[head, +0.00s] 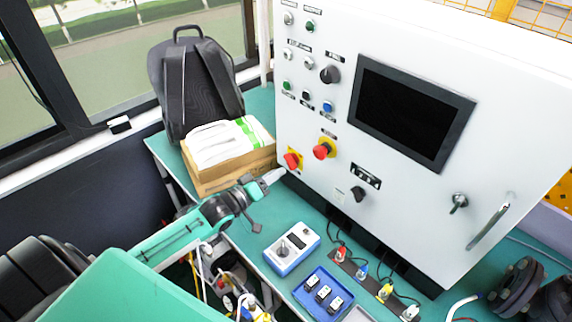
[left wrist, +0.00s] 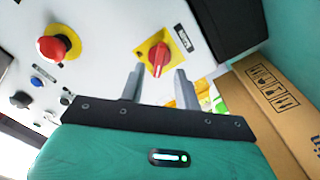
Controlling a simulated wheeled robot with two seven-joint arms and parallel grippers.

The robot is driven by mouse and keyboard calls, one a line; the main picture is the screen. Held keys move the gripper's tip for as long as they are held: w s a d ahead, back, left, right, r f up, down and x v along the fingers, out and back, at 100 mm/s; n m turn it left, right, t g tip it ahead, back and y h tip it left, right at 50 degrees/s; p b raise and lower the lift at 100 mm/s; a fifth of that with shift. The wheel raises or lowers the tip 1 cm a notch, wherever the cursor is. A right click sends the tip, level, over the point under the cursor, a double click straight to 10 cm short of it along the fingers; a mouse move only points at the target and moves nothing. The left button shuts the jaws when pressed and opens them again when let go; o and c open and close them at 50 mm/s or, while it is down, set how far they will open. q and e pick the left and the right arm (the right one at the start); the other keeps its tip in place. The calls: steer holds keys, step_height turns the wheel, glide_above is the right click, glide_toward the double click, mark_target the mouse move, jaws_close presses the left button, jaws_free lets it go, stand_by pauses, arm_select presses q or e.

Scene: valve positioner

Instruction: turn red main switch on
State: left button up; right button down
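The red main switch (head: 292,160) is a red rotary knob on a yellow plate, low on the left edge of the white cabinet panel. In the left wrist view the switch (left wrist: 158,56) shows just beyond the fingertips, its handle tilted. My left gripper (head: 274,176) is just below and left of the switch in the head view. In the left wrist view its fingers (left wrist: 160,76) stand apart with nothing between them, and the knob lies beyond the gap. Whether a fingertip touches the plate, I cannot tell. My right gripper is in neither view.
A red mushroom button (head: 322,151) on yellow sits close right of the switch. A cardboard box (head: 234,170) with white-green packs stands beside the left arm, a black backpack (head: 195,88) behind it. A blue-white device (head: 292,248) and blue tray (head: 323,294) occupy the green table.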

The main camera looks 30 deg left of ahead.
mark_target(288, 165)
arm_select(q)
steer(key=shift+p+x, duration=0.45)
steer(key=shift+x, duration=2.1)
jaws_close()
